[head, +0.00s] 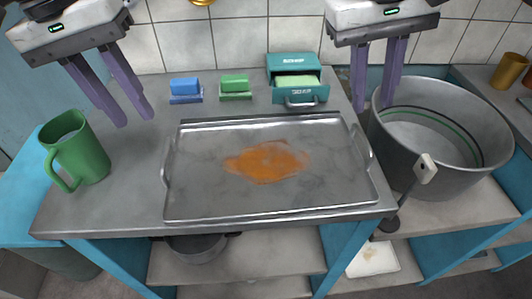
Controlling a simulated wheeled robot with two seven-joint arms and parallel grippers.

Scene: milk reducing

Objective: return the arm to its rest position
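My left gripper (136,112) hangs at the upper left, above the table between the green mug and the blue sponge. Its two purple fingers are apart, with nothing between them. My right gripper (373,103) hangs at the upper right, between the teal box and the large metal pot. Its purple fingers are apart and I see nothing held between them. Both grippers point down. A metal tray (200,212) lies on the grey table (110,205), with an orange-brown patch (266,161) in its middle.
A green mug (78,150) stands at the table's left. A blue sponge (185,87), a green sponge (235,85) and a teal box with an open drawer (294,78) sit along the back. A large pot (405,160) stands right of the table. A dark pot (195,247) is below.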

